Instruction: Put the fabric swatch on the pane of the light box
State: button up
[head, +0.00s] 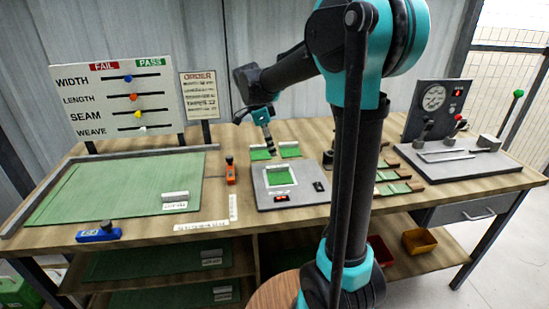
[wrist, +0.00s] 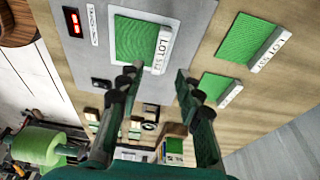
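A green fabric swatch (head: 279,178) with a white lot tag lies on the pale pane of the grey light box (head: 312,198). In the wrist view, this swatch (wrist: 135,38) covers most of the pane, with a pale border showing around part of it. Two more tagged green swatches lie on the bench behind the box, a left one (head: 260,154) and a right one (head: 290,151). They also show in the wrist view, as a larger one (wrist: 243,38) and a smaller one (wrist: 218,87). My gripper (head: 269,150) is above the bench behind the box. Its fingers (wrist: 157,75) are apart with nothing between them.
A large green mat (head: 110,190) fills the bench's left side. An orange-and-black tool (head: 230,171) stands left of the light box. A FAIL/PASS board (head: 126,90) and order sign (head: 199,95) stand behind. A gauge machine (head: 432,110) stands at right.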

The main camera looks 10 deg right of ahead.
jog(key=shift+v, duration=2.05)
